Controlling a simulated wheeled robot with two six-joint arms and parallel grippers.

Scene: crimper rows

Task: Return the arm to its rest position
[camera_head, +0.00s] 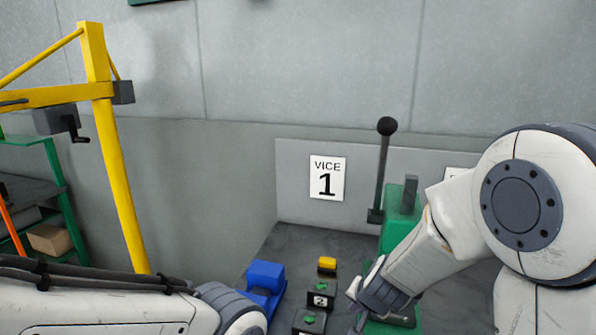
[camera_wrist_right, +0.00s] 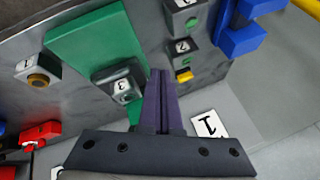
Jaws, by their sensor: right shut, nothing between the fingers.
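My right arm comes in from the right in the head view, and its gripper (camera_head: 366,308) points down beside the green machine (camera_head: 398,205) with the upright black lever (camera_head: 380,165). In the right wrist view the dark fingers (camera_wrist_right: 160,78) are together with nothing between them. They are above the bench, near a block marked 3 (camera_wrist_right: 122,86) and a green plate (camera_wrist_right: 95,45). My left arm crosses the lower left of the head view; its gripper is not in view.
A blue vice (camera_head: 265,276) stands on the grey bench (camera_head: 300,243), left of blocks with green tops (camera_head: 320,295) and a small yellow block (camera_head: 327,264). A sign reading VICE 1 (camera_head: 327,178) is behind. A yellow crane frame (camera_head: 116,170) and green shelf (camera_head: 58,175) stand left.

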